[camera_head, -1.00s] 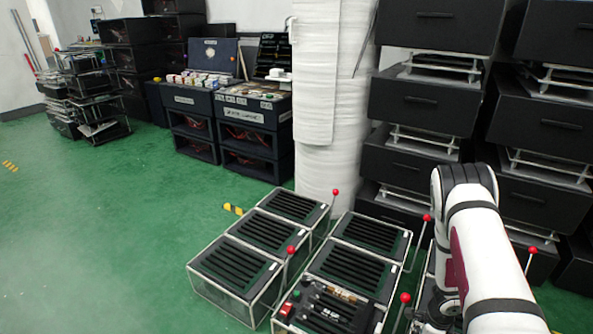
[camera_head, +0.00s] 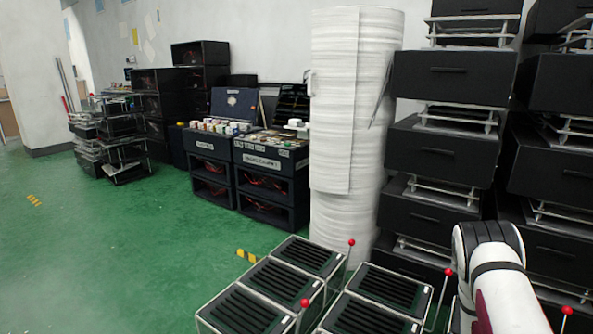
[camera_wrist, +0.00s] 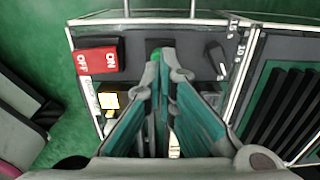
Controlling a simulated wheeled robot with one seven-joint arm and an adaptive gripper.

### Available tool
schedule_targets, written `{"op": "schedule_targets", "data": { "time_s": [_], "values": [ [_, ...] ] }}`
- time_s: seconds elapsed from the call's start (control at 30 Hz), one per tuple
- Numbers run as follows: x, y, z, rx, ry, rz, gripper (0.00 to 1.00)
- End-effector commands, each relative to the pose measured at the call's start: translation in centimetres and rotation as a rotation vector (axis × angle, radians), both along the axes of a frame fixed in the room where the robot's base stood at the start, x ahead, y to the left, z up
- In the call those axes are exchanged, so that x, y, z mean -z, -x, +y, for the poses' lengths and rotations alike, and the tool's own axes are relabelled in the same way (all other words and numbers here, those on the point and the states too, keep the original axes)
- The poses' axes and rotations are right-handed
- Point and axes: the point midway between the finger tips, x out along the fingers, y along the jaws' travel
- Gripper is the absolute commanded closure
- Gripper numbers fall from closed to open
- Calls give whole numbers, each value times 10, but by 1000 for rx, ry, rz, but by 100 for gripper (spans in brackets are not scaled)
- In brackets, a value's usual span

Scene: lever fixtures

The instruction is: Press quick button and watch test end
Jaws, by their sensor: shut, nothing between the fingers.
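In the wrist view my gripper (camera_wrist: 165,62) is shut and empty, its fingers pointing at a fixture's control panel (camera_wrist: 120,31). A red rocker switch (camera_wrist: 97,59) marked ON and OFF sits left of the fingertips. A dark button-like block (camera_wrist: 158,44) lies right at the fingertips, partly hidden by them; I cannot tell whether they touch it. A black toggle or knob (camera_wrist: 215,57) sits to the right. A small yellow-lit part (camera_wrist: 110,98) shows below the red switch. No label reading "quick" is legible. The head view shows my arm but not the gripper.
Several slatted black fixtures (camera_head: 307,254) with red-ball levers (camera_head: 351,242) stand on the green floor. Black drawer stacks (camera_head: 453,70) rise at right, beside a white wrapped roll (camera_head: 345,120). A neighbouring slatted fixture (camera_wrist: 285,95) adjoins the panel. Open floor lies at left.

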Motion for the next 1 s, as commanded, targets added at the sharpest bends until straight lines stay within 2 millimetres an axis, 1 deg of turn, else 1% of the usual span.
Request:
{"op": "schedule_targets", "data": {
  "time_s": [0.47, 1.0],
  "values": [
    [1, 0, 0, 0, 0, 0, 100],
    [11, 0, 0, 0, 0, 0, 100]
  ]
}}
